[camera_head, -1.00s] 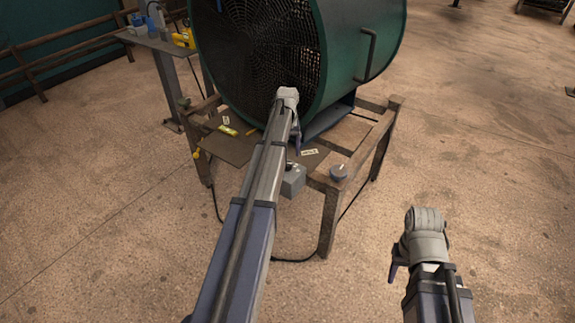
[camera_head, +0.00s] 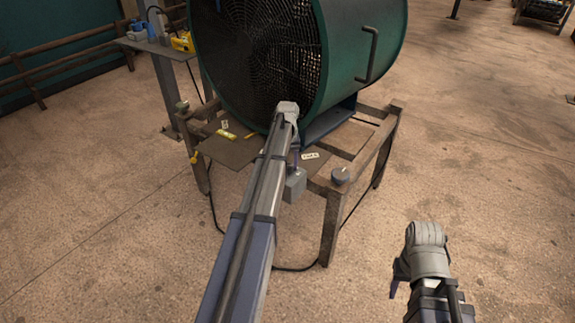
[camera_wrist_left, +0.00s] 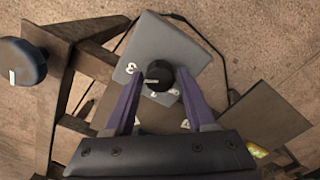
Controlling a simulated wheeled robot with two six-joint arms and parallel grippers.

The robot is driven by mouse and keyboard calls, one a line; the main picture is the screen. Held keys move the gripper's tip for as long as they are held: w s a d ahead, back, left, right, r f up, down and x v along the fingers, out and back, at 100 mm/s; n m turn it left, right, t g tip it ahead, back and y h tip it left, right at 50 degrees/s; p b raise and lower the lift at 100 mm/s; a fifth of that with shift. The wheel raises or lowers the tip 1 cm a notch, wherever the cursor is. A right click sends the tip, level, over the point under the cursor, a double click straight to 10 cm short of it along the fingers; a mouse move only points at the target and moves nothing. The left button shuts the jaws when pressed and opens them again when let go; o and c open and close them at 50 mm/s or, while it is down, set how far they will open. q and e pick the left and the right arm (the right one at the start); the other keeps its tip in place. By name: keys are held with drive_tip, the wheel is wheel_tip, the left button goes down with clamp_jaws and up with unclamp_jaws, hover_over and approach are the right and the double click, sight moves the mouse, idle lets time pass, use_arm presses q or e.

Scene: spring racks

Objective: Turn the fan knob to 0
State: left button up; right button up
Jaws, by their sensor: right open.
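The fan knob (camera_wrist_left: 159,74) is a small black round knob on a grey control box (camera_wrist_left: 168,45) with white digits, one of them a 3. The box also shows in the head view (camera_head: 296,186) at the front of the wooden stand, its knob hidden there by my left arm. My left gripper (camera_wrist_left: 158,82) is open, its purple fingers apart on either side of the knob. I cannot tell whether they touch it. In the head view my left gripper (camera_head: 295,157) is just above the box. My right gripper (camera_head: 398,275) is over the floor at the lower right.
A large green drum fan (camera_head: 362,45) stands on the wooden stand (camera_head: 333,220). A side table (camera_head: 150,46) is at upper left.

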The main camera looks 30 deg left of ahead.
use_arm(q)
clamp_jaws()
idle(0.4)
drive_tip(key=n, duration=0.9)
drive_tip(key=shift+n, duration=0.3)
drive_tip(key=n, duration=1)
drive_tip(key=shift+n, duration=2.3)
